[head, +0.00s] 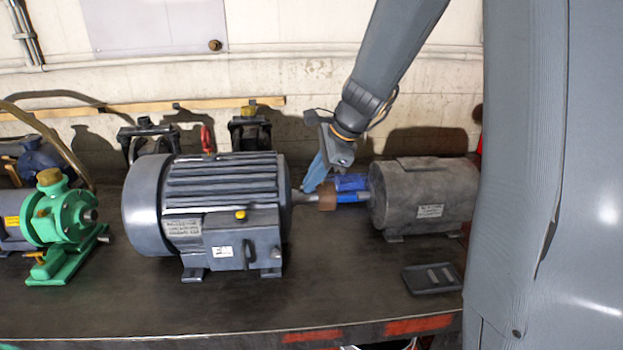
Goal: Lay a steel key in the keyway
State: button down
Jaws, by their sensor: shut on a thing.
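A large grey-blue finned motor (222,205) stands left of centre, and its steel shaft (304,197) points right. A smaller grey motor (424,195) stands to the right, with a brown collar (327,197) and a blue part (350,183) at its shaft end. My gripper (311,183) reaches down from above, its blue fingers at the large motor's shaft. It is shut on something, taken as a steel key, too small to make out. The keyway cannot be made out. A dark tray (415,285) at the front right holds pale strips, possibly keys.
A green pump (62,220) stands at the far left. Dark clamp-like tools (145,135) and a red-handled item (207,140) are behind the large motor.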

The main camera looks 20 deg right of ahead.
dwell(0.4)
jog(key=c, duration=1.8)
grip_release()
jog(key=b+v, duration=0.1)
jog(key=v, duration=0.7)
jog(key=s+a+f+n+g+h, duration=0.1)
jog(key=s+f+n, duration=0.4)
jog(key=n, duration=0.1)
jog(key=s+a+f+n+g+h, duration=0.1)
jog(key=s+f+n, duration=0.5)
jog(key=s+a+f+n+g+h, duration=0.1)
jog(key=s+f+n, duration=0.4)
jog(key=n, duration=0.1)
jog(key=shift+s+a+f+n+h, duration=0.2)
jog(key=shift+s+n+h, duration=0.1)
jog(key=shift+s, duration=0.1)
jog(key=shift+s+f+n, duration=0.15)
jog(key=shift+s+n, duration=0.15)
jog(key=shift+n, duration=0.2)
